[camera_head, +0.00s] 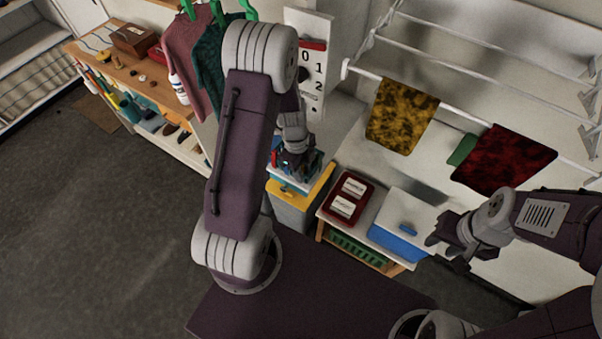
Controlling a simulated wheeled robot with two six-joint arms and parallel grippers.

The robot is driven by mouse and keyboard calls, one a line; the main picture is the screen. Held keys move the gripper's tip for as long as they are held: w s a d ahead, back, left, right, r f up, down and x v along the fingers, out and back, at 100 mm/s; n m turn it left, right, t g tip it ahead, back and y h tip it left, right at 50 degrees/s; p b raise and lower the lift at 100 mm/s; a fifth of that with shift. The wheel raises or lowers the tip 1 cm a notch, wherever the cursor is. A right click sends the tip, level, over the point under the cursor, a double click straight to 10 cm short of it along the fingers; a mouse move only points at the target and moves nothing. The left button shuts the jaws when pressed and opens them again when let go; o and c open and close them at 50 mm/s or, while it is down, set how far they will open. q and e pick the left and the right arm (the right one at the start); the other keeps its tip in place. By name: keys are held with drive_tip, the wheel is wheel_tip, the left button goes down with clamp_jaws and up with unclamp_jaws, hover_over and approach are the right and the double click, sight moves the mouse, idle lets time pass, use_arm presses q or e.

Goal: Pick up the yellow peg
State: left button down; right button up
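I cannot pick out a yellow peg for certain. Small coloured items (313,164), with red, green and blue among them, crowd together around my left gripper (297,163), on top of a light blue and white box (290,180). My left gripper points down among them. Its fingers are dark and small here, so I cannot tell if it is open or holds anything. My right gripper (443,250) is at the right, in front of a white and blue box (408,225). Its fingers look spread apart, with nothing seen between them.
A bin with a yellow top (317,190) stands under the light blue box. A dark red tray (369,205) with two white labelled items lies on a low shelf. Yellow and red cloths (402,115) hang on a rack. A wooden bench (120,60) is at the left; the floor (90,230) is clear.

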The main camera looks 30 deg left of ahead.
sight(303, 166)
use_arm(q)
drive_tip(key=shift+w, duration=0.1)
drive_tip(key=shift+r+b, duration=0.3)
drive_tip(key=shift+r, duration=0.35)
wheel_tip(303, 166, up, 3)
drive_tip(key=shift+d+f+b, duration=0.1)
drive_tip(key=shift+d+b, duration=0.05)
drive_tip(key=shift+b, duration=0.4)
drive_tip(key=s+d+r+b, duration=0.2)
drive_tip(key=s+d+r, duration=0.1)
drive_tip(key=d+r, duration=0.4)
drive_tip(key=shift+s+d, duration=0.35)
drive_tip(key=shift+d, duration=1.5)
drive_tip(key=shift+f, duration=0.1)
